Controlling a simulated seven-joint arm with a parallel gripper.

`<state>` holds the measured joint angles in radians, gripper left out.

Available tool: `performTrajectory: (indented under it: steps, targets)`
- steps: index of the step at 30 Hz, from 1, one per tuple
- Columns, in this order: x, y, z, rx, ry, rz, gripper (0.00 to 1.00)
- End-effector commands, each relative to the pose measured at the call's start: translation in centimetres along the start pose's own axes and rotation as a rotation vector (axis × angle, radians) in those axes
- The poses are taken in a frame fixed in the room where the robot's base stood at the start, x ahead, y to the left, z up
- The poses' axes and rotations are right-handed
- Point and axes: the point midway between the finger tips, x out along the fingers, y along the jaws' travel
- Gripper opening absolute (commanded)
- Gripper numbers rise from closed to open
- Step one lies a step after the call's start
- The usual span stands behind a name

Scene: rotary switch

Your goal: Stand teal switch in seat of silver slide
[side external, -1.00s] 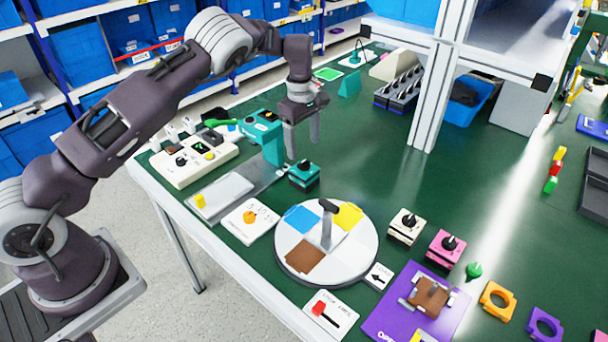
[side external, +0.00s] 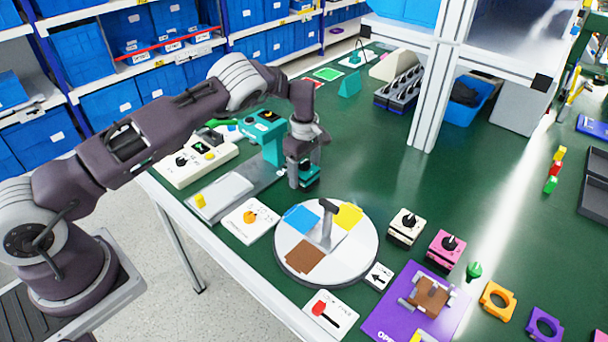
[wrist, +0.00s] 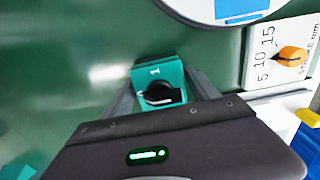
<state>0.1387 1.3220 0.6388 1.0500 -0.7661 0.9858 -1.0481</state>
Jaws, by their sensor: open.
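The teal switch (side external: 312,172), a block with a black knob on top, stands on the green table right of the teal press and is partly hidden by my gripper in the side view. In the wrist view the switch (wrist: 146,74) sits between the two fingers. My gripper (side external: 304,178) is open and lowered with its fingers on either side of the switch; I cannot tell whether they touch it. The silver slide (side external: 228,191) is a flat grey plate on a rail leading to the press, with a yellow knob at its near end. I cannot make out its seat.
The teal press (side external: 272,145) stands close left of my gripper. A round turntable (side external: 287,252) with coloured sectors and a grey handle is in front. A dial card (side external: 249,220) lies between slide and turntable. White (side external: 406,228) and pink (side external: 446,247) switches stand to the right. Table behind the turntable is clear.

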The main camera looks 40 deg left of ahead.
Motion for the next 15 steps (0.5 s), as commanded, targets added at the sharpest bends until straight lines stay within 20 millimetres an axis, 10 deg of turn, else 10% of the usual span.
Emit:
performTrajectory:
  steps: [8,15]
  targets:
    - [-0.04,0.00,-0.01,0.000,0.000,0.000,0.22]
    - [-0.11,0.03,0.00,0.000,0.000,0.001,0.22]
